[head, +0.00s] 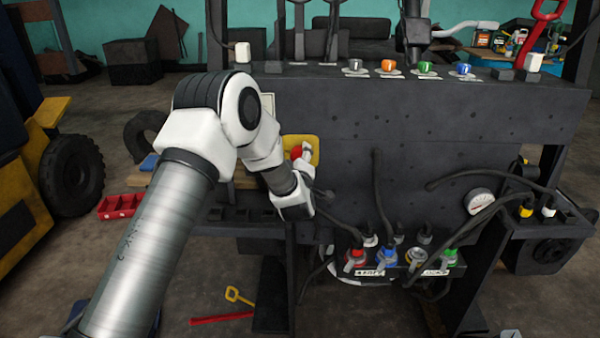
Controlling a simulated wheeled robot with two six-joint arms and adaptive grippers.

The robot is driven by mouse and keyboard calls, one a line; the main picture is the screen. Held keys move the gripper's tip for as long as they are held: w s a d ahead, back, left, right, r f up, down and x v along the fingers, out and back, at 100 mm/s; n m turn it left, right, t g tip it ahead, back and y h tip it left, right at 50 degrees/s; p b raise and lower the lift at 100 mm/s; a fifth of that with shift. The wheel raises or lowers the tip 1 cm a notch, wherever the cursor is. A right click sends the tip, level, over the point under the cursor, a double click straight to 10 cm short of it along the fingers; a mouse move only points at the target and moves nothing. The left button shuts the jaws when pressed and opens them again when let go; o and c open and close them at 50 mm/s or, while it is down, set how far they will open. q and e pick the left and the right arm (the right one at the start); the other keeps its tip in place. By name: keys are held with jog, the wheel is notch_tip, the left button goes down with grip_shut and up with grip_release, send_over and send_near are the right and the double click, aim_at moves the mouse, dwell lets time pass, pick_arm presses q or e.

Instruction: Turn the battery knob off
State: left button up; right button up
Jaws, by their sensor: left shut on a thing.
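The battery knob (296,152) is red and sits on a yellow plate (315,143) at the left part of the dark forklift panel. My left arm comes in from the lower left and bends down in front of the panel. My left gripper (305,153) is at the knob's right side and is shut on it. The fingers and my wrist hide part of the knob and plate, so I cannot tell the knob's exact angle.
Below the panel is a row of valves with red (356,256), blue (387,256) and green (449,256) parts, with loose black hoses (376,190) around them. A pressure gauge (480,201) is at the right. Coloured knobs (388,65) line the panel's top.

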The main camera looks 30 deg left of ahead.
pick_arm(q)
jog(key=n+b, duration=0.2)
jog(key=b, duration=0.1)
jog(key=n+b, duration=0.3)
jog(key=b, duration=0.1)
jog(key=n+b, duration=0.2)
jog(key=b, duration=0.2)
jog(key=shift+f+n, duration=0.3)
jog(key=shift+n, duration=0.1)
jog(key=shift+r+n+b, duration=0.15)
jog(key=shift+n+b, duration=0.55)
jog(key=shift+b, duration=0.45)
jog(key=o, duration=1.2)
jog(key=shift+c, duration=0.2)
jog(key=shift+s+a+r, duration=0.1)
jog(key=shift+s, duration=0.05)
